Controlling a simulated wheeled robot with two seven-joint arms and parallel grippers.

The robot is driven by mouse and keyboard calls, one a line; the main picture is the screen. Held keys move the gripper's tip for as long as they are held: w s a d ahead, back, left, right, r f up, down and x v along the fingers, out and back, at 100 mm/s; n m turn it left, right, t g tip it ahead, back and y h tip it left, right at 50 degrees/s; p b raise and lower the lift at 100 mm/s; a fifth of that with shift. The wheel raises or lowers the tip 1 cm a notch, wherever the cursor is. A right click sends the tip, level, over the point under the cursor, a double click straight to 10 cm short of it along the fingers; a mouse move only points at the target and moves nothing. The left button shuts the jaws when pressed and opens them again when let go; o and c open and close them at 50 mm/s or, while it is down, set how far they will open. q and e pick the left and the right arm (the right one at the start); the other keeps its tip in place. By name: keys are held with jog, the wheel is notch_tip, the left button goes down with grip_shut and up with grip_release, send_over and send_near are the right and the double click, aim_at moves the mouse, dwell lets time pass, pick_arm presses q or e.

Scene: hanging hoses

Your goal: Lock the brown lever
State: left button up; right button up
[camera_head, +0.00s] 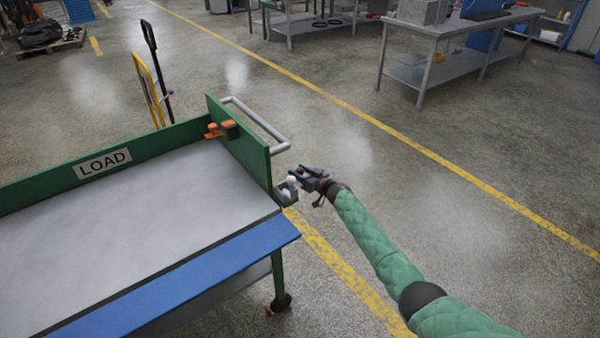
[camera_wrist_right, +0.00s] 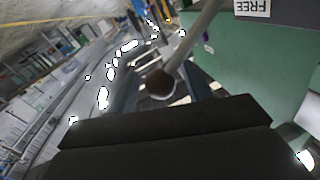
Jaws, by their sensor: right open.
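The brown lever shows in the right wrist view as a pale rod ending in a round brown knob (camera_wrist_right: 160,84). The rod slants up to the right beside the green cart panel (camera_wrist_right: 245,65). My right gripper (camera_head: 296,180) is open at the outer right side of the green cart (camera_head: 256,150). In the right wrist view its fingers (camera_wrist_right: 165,92) appear on either side of the knob; I cannot tell if they touch it. In the head view the lever is too small to make out clearly beside the gripper. My left gripper is not in view.
The cart has a grey top (camera_head: 130,220), a blue front edge (camera_head: 190,275), a metal handle (camera_head: 262,125) and an orange clamp-like part (camera_head: 216,130). A dark sign reading FREE (camera_wrist_right: 252,7) appears upside down. A workbench (camera_head: 450,35) stands back right. Open floor lies right.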

grip_shut()
